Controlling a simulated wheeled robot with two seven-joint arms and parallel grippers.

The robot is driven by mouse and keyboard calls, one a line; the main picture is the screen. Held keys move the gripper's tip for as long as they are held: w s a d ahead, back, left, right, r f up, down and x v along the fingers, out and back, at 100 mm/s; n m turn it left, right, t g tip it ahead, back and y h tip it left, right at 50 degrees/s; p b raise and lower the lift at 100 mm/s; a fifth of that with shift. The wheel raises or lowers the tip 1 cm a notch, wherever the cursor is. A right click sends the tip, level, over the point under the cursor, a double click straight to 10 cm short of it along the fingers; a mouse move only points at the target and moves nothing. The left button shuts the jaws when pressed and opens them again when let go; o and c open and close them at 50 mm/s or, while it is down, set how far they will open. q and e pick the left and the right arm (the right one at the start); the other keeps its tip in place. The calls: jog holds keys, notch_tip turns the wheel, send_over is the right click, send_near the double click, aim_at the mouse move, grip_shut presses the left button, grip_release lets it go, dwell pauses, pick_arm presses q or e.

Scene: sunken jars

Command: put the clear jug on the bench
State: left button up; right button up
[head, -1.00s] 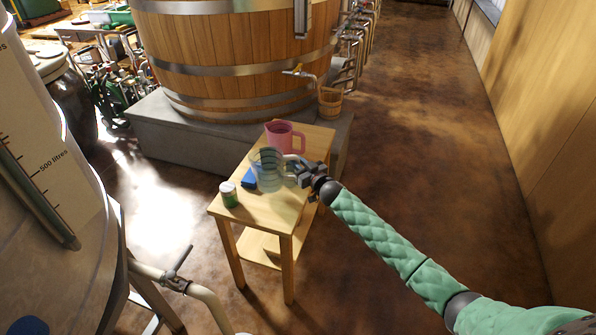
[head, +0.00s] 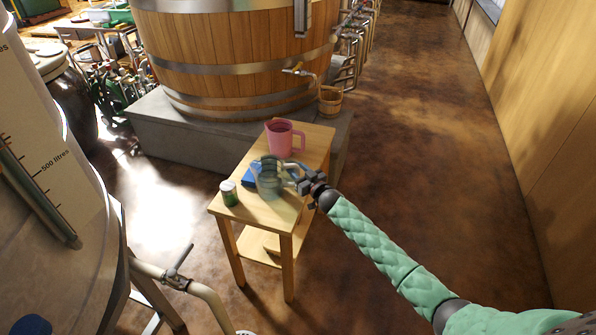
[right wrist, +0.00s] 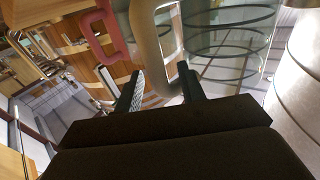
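The clear jug (head: 268,180) is a see-through, bluish-grey vessel over the small wooden table (head: 259,213), with its handle towards the right. My right gripper (head: 303,182) is at that handle. In the right wrist view the two fingers (right wrist: 163,88) lie on either side of the pale, looped handle (right wrist: 150,45) and look closed on it. The jug's ringed, clear body (right wrist: 230,40) shows beyond them. Whether its base touches the table top I cannot tell. My left gripper is out of view. No separate bench is clearly seen.
A pink jug (head: 279,139) stands behind on the same table. A blue object (head: 251,176) and a green jar with a pale lid (head: 229,193) are at the left. A wooden vat (head: 235,50) on a plinth stands behind. Open floor (head: 420,150) lies to the right.

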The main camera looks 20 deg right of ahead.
jog(key=shift+r, duration=0.1)
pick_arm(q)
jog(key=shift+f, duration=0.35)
pick_arm(e)
jog(key=shift+s+d, duration=0.1)
jog(key=shift+s, duration=0.1)
pick_arm(q)
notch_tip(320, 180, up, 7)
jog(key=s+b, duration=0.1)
jog(key=b, duration=0.1)
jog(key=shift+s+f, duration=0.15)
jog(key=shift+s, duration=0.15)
pick_arm(e)
jog(key=v, duration=1.1)
jog(key=shift+s, duration=0.25)
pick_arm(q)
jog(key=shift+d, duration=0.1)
pick_arm(e)
jog(key=shift+s, duration=0.1)
